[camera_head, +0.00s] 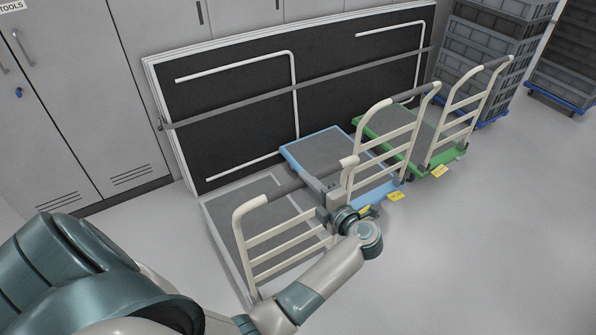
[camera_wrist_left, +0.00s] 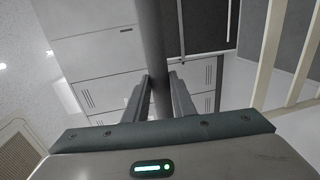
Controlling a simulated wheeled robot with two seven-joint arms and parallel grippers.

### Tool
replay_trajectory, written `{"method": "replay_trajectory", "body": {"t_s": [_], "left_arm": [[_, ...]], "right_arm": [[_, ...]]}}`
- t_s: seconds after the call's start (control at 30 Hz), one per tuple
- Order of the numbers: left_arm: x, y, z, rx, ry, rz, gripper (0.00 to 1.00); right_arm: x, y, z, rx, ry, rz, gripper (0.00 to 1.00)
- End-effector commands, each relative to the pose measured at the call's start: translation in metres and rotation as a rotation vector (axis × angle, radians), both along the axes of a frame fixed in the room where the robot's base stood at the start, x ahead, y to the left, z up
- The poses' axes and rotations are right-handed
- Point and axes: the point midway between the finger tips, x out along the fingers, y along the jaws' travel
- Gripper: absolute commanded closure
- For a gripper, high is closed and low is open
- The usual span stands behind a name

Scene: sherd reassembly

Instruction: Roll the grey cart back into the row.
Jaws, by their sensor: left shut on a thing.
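The grey cart (camera_head: 228,229) stands at the left end of a row of carts, with a pale frame, grey deck and cream rail handle. Its far edge seems a little nearer to me than the blue cart's. My left gripper (camera_head: 312,183) is shut on the dark grip of its top handle bar, near the right end. In the left wrist view the dark bar (camera_wrist_left: 152,40) passes between the fingers of this gripper (camera_wrist_left: 160,98). My forearm hides part of the cart's right side. My right gripper is not in view.
The blue cart (camera_head: 315,153) stands just right of the grey cart, with the green cart (camera_head: 364,128) beyond it. Black panels (camera_head: 230,110) lean behind the row. Lockers (camera_head: 70,110) are at left, stacked grey crates (camera_head: 490,45) at back right. The floor (camera_head: 480,260) at right is clear.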

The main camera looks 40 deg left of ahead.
Motion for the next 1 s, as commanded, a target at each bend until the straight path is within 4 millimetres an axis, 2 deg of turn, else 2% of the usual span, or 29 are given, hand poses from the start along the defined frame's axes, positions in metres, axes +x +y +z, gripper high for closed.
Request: {"method": "replay_trajectory", "body": {"t_s": [0.57,1.0], "left_arm": [[0.015,0.038,0.000,0.000,0.001,0.001,1.00],[0.028,0.068,-0.001,0.001,0.002,0.001,1.00]], "right_arm": [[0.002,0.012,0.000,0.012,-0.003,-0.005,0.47],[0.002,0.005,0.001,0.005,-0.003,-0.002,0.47]]}}
